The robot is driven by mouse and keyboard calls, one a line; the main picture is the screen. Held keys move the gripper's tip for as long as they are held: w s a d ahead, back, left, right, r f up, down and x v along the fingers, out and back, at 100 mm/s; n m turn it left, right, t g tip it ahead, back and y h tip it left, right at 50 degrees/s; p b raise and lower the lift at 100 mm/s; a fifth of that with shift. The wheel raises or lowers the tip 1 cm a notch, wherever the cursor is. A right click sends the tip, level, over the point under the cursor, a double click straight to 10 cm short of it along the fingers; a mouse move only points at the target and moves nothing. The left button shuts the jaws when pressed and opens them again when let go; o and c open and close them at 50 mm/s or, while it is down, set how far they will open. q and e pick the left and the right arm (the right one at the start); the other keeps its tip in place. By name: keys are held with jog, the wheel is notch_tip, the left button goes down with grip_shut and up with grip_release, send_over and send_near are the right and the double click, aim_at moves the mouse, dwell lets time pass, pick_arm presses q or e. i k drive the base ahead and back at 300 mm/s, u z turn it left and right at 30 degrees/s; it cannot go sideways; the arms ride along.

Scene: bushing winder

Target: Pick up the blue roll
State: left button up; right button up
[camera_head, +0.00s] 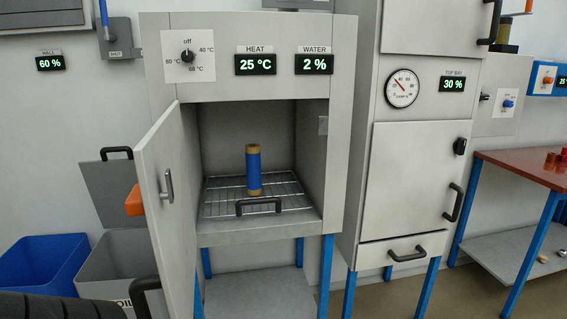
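The blue roll (253,172) stands upright on a wire rack (220,198) inside the open heating cabinet (246,58). It is a blue cylinder with tan ends. A black handle (258,204) is in front of the roll, at the rack's front edge. The cabinet door (166,210) is swung open to the left, with a grey handle on it. Neither of my grippers shows in this view.
A closed cabinet (417,180) with a gauge and drawer stands to the right. A red-topped bench (520,168) is at far right. A blue bin (40,265) and a grey lidded bin (112,262) are left of the door. The cabinet opening is clear around the roll.

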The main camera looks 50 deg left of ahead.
aim_at(253, 151)
jog(key=i, duration=0.45)
jog(key=u, duration=2.95)
jog(key=i, duration=0.25)
